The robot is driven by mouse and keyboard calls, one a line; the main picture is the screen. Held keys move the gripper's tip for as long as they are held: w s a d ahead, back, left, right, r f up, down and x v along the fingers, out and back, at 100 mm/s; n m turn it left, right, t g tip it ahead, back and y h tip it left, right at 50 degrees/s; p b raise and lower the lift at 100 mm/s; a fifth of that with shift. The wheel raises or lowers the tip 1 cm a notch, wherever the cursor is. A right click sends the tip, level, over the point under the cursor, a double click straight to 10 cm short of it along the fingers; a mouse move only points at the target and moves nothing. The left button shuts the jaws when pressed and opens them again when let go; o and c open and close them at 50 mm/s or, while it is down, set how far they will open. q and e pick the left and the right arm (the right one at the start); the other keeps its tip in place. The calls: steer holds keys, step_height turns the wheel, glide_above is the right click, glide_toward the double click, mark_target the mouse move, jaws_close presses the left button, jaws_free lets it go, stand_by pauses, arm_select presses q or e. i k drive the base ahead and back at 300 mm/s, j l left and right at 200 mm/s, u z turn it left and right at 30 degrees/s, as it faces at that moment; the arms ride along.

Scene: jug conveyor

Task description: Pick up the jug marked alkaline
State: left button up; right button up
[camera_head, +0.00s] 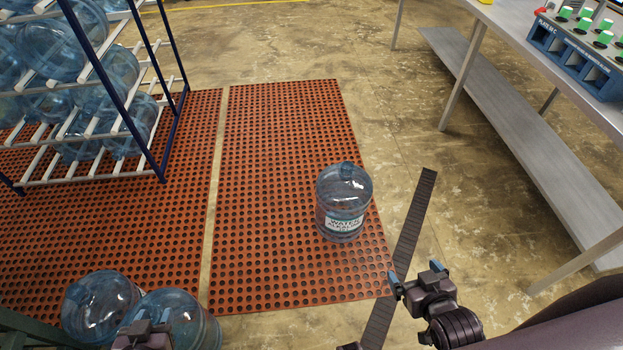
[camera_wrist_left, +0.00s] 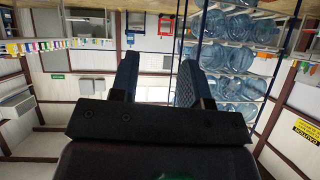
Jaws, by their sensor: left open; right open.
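A clear blue water jug (camera_head: 343,205) stands upright on the red perforated mat, near its right edge. Its white label reads WATER, with a smaller line below that looks like ALKALINE. My right gripper (camera_head: 416,276) is open and empty, below and right of this jug and apart from it. My left gripper (camera_head: 152,318) is at the bottom left, in front of two other jugs and partly cut off by the frame. In the left wrist view its two fingers (camera_wrist_left: 156,75) are apart with nothing between them. That view shows no alkaline jug up close.
Two blue jugs (camera_head: 100,305) sit at the bottom left, their labels not readable. A rack of jugs (camera_head: 150,175) stands at the upper left. A steel table (camera_head: 530,130) with a blue crate (camera_head: 575,50) is at the right. The red mat (camera_head: 270,150) is clear around the standing jug.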

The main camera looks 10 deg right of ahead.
mark_target(344, 189)
steer(key=z, duration=0.6)
steer(key=i+z, duration=0.15)
steer(key=z, duration=0.3)
steer(key=i+z, duration=0.2)
steer(key=z, duration=0.2)
steer(key=i+j+z, duration=0.1)
steer(key=z, duration=0.35)
steer(key=i+j+z, duration=0.15)
steer(key=z, duration=0.3)
steer(key=i+j+z, duration=0.15)
steer(key=z, duration=0.3)
steer(key=j+z, duration=0.25)
steer(key=z, duration=0.15)
steer(key=i+j+z, duration=0.1)
steer(key=j+z, duration=0.15)
steer(key=z, duration=0.2)
steer(key=k+j+z, duration=0.15)
steer(key=j, duration=0.2)
steer(key=k+j+z, duration=0.15)
steer(key=k+j, duration=0.15)
steer(key=k+j+z, duration=0.1)
steer(key=k+j, duration=0.35)
steer(key=k, duration=0.3)
steer(key=k+j, duration=0.1)
steer(key=k, duration=0.3)
steer(key=k+j, duration=0.1)
steer(key=k, duration=0.3)
steer(key=k+j+u, duration=0.45)
steer(key=j, duration=0.3)
